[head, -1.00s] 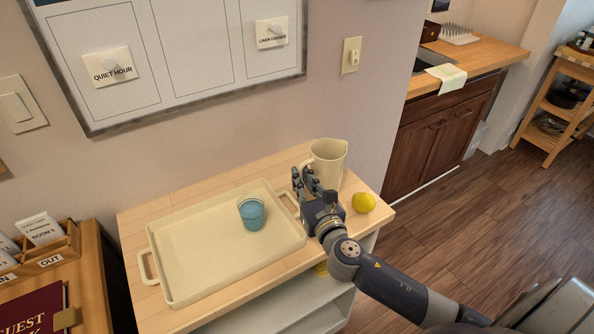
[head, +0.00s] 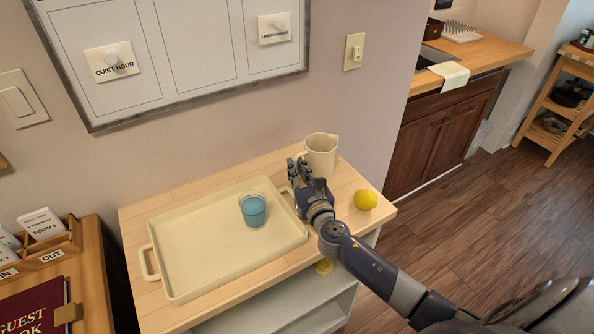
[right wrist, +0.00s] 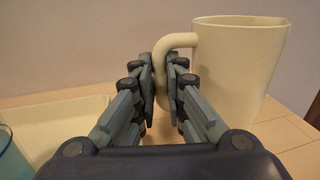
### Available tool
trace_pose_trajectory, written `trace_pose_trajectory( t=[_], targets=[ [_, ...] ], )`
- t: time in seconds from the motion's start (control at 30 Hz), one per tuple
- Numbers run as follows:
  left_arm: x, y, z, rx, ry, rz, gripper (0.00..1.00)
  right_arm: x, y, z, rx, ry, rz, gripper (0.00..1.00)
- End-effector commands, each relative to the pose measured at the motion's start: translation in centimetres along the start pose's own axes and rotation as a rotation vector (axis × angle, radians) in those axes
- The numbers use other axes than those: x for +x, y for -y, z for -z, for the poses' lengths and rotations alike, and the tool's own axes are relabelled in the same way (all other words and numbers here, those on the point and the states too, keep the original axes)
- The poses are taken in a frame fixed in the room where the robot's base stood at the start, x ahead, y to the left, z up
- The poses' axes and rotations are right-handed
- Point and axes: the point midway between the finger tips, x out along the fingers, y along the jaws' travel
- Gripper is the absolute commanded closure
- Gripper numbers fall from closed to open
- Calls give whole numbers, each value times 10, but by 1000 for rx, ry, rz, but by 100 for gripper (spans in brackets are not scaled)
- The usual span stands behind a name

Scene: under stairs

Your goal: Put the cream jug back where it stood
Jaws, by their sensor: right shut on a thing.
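The cream jug (head: 322,153) is upright at the back right of the light wooden table top, just right of the tray. My right gripper (head: 299,172) is in front and left of it, shut on the jug's handle. In the right wrist view, the fingers (right wrist: 161,78) are on either side of the handle, with the jug body (right wrist: 236,70) to the right. I cannot tell whether its base touches the table. My left gripper is not in view.
A cream tray (head: 195,262) holds a blue cup (head: 252,210). A lemon (head: 365,199) lies near the table's right edge. Bare wood (head: 345,178) shows between the jug and the lemon. The wall rises close behind the jug.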

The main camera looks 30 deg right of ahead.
Motion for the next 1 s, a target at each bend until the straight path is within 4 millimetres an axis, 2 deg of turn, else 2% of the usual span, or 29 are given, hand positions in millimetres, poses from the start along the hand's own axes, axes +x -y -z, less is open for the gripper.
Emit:
trace_pose_trajectory(
  t=[0.17,0.2,0.27,0.67,0.83,1.0],
  targets=[
    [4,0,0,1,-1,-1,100,0,0,2,-3,4,0,100],
    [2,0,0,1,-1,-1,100,0,0,2,0,0,0,80],
    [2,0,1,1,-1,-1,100,0,0,2,0,0,0,68],
    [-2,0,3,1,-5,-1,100,0,0,-2,0,0,0,68],
    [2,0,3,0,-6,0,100,-21,0,2,-1,-2,-1,68],
    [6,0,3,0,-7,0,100,-56,0,2,0,-2,-2,68]
  ],
)
